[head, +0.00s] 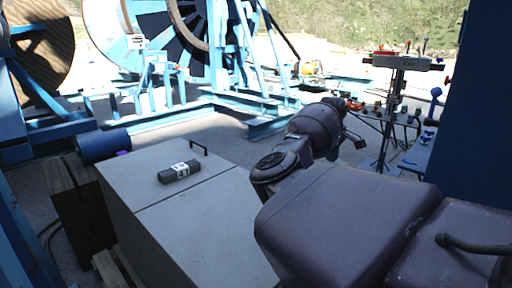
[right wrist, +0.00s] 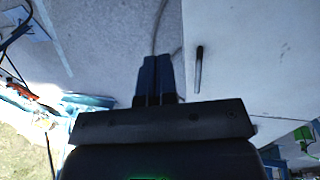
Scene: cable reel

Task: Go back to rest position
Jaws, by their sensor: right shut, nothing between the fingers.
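My right arm reaches from the lower right of the head view up toward the middle. Its gripper (head: 354,138) is at the far end, small and partly hidden by the wrist, to the right of the grey cabinet. In the right wrist view the two dark blue fingers (right wrist: 156,78) lie side by side, shut and empty, with grey ground beyond them. My left gripper is in neither view.
The grey cabinet (head: 205,220) carries a black object with a white label (head: 180,171); its handle also shows in the right wrist view (right wrist: 199,68). A tool stand (head: 392,110) is at the right, near a dark blue panel (head: 470,120). Large cable reels (head: 190,40) stand behind.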

